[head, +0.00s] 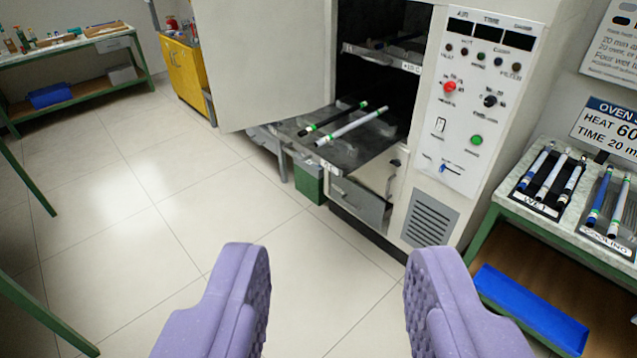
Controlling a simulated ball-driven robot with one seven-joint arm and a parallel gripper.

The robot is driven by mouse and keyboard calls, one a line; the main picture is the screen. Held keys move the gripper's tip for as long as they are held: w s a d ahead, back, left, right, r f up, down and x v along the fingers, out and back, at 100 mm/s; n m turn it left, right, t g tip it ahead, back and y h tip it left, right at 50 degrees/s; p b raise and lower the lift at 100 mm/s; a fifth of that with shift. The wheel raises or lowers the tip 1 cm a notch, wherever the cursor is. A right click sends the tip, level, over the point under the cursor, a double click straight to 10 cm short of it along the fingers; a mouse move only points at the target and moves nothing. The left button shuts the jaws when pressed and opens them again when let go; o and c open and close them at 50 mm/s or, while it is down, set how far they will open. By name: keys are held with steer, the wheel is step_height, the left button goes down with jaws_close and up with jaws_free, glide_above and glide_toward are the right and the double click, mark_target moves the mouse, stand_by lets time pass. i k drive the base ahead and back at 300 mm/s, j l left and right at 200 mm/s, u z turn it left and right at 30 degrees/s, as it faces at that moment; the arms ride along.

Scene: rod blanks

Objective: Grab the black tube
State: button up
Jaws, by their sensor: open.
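A black tube (337,117) with green bands near its ends lies on the pulled-out grey oven shelf (300,125). A white tube (350,126) with green marks lies beside it, nearer to me. Another black-and-white rod (573,180) lies in the tray marked WET on the right-hand table. My gripper (337,300) is in the foreground, its two purple fingers wide apart with only floor between them. It is well short of the shelf and touches nothing.
The open oven door (265,60) stands left of the shelf. The control panel (480,100) is to its right. A side table (540,208) holds WET and COOLING trays of rods, with a blue bin (530,312) below. A yellow cabinet (188,75) stands behind. The tiled floor ahead is clear.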

mark_target(316, 126)
steer(key=i+l+z, duration=0.7)
steer(key=i+z, duration=0.3)
steer(key=k+l, duration=0.05)
